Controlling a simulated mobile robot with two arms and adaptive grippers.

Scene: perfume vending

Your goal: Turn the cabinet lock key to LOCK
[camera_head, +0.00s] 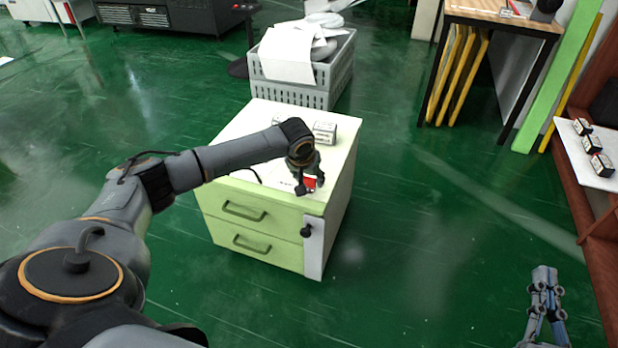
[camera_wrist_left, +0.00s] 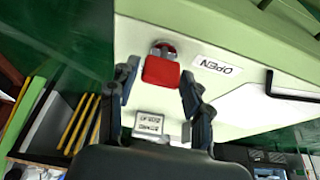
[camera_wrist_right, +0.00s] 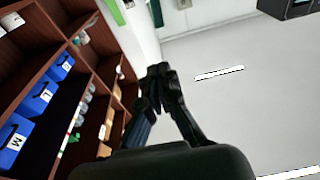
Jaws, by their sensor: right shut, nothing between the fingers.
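The red key (camera_head: 310,182) is at the front right of the white top of a green cabinet (camera_head: 278,215). In the left wrist view its red grip (camera_wrist_left: 161,71) sits at a round metal lock (camera_wrist_left: 164,48), with an OPEN label (camera_wrist_left: 217,65) to its right. A LOCK label cannot be made out. My left gripper (camera_head: 309,188) is at the key, its fingers apart on either side of the red grip, with small gaps showing. My right gripper (camera_head: 544,270) is shut and empty, low at the right, away from the cabinet.
Small labelled boxes (camera_head: 324,132) stand on the cabinet top; one also shows in the left wrist view (camera_wrist_left: 149,124). A black knob (camera_head: 306,231) is on the cabinet's front strip. A grey crate (camera_head: 342,75) stands behind. Shelving is at the right. The green floor between is clear.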

